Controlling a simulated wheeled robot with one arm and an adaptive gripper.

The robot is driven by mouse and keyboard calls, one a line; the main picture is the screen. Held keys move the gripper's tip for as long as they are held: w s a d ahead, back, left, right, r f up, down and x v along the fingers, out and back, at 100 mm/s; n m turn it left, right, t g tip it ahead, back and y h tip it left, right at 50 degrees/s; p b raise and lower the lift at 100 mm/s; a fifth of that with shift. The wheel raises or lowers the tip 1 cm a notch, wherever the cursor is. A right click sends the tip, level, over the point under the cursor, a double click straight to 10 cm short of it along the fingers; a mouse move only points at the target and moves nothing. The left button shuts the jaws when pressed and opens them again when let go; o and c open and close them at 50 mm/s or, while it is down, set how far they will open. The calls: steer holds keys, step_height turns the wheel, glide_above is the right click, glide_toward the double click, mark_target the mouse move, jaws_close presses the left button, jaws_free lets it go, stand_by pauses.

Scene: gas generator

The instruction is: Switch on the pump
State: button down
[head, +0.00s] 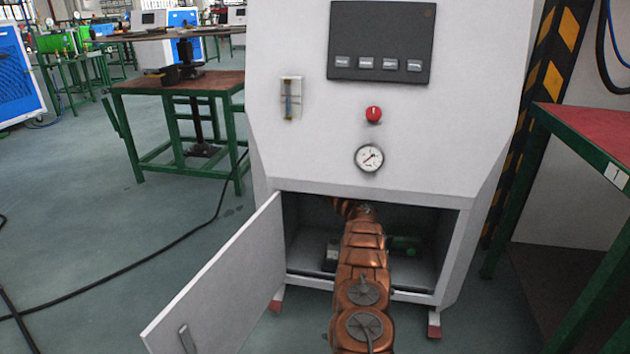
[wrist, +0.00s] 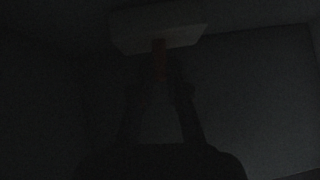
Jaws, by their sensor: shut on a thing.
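The grey-white generator cabinet (head: 290,150) stands in the middle of the head view. Its lower compartment (head: 310,225) is open and my copper arm reaches inside. A green part (head: 404,245), perhaps of the pump, shows to the right of my arm. The wrist view is very dark. It shows a pale box (wrist: 150,30) with a dull reddish piece (wrist: 159,58), possibly a switch lever, coming down from it. My gripper (wrist: 160,88) is closed around the lower end of this piece. My gripper is hidden inside the compartment in the head view.
The compartment door (head: 225,280) hangs open to the left of my arm. A red-topped green table (head: 590,135) stands close on the right. A green-legged workbench (head: 180,85) stands back left. A black cable (head: 125,275) lies on the floor at left.

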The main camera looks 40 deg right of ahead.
steer(key=c, duration=1.2)
jaws_free()
steer(key=shift+o, duration=0.2)
steer(key=shift+s, duration=0.2)
steer(key=s+a+r, duration=0.1)
steer(key=s+a, duration=0.1)
steer(key=s, duration=0.9)
steer(key=shift+s, duration=0.2)
